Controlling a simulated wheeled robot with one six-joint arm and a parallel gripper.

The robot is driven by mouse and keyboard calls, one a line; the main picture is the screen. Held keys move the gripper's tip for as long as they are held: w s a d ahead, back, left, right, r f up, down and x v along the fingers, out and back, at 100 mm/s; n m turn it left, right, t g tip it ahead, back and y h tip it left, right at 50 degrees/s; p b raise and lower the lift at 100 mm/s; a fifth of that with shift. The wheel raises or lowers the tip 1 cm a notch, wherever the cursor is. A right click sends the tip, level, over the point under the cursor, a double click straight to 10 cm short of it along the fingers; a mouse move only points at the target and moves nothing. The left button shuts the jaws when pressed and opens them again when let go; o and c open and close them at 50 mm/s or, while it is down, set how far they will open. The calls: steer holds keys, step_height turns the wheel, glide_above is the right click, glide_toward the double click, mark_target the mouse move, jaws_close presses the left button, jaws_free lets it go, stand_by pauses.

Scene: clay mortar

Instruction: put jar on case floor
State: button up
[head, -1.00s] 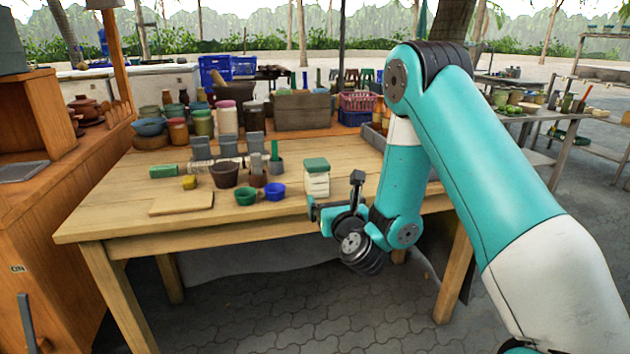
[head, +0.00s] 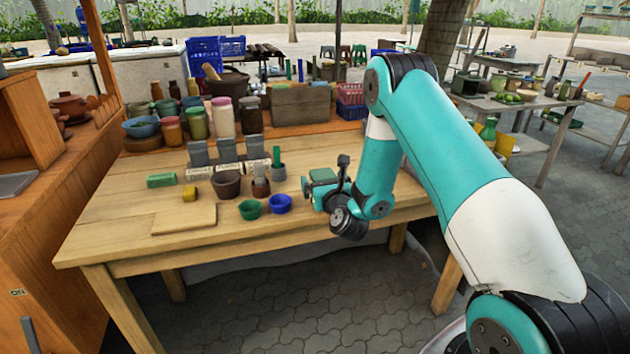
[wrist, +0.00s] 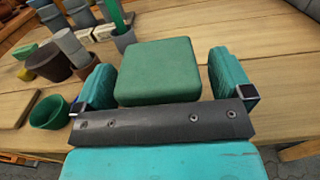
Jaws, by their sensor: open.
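The jar has a square green lid (wrist: 158,72), which shows in the wrist view between the two teal fingers of my gripper (wrist: 162,66). The fingers are open, one on each side, with a small gap at the left and right of the lid. In the head view my gripper (head: 325,183) is at the front right of the wooden table (head: 110,230), around the jar (head: 322,175). The jar's pale body is mostly hidden there. An open-fronted orange wooden cabinet (head: 40,150) stands at the left; I cannot tell if it is the case.
A green cup (head: 250,210) and a blue cup (head: 280,204) stand just left of my gripper. A brown pot (head: 226,185), grey blocks and several lidded jars stand behind. A thin board (head: 184,218) lies front left. The table's front edge is clear.

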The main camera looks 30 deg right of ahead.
steer(key=shift+w+a, duration=0.15)
steer(key=shift+w, duration=0.15)
steer(key=shift+c, duration=0.8)
steer(key=shift+d, duration=0.25)
steer(key=c, duration=1.1)
step_height(320, 180, up, 20)
steer(key=p, duration=1.5)
steer(key=shift+p, duration=0.4)
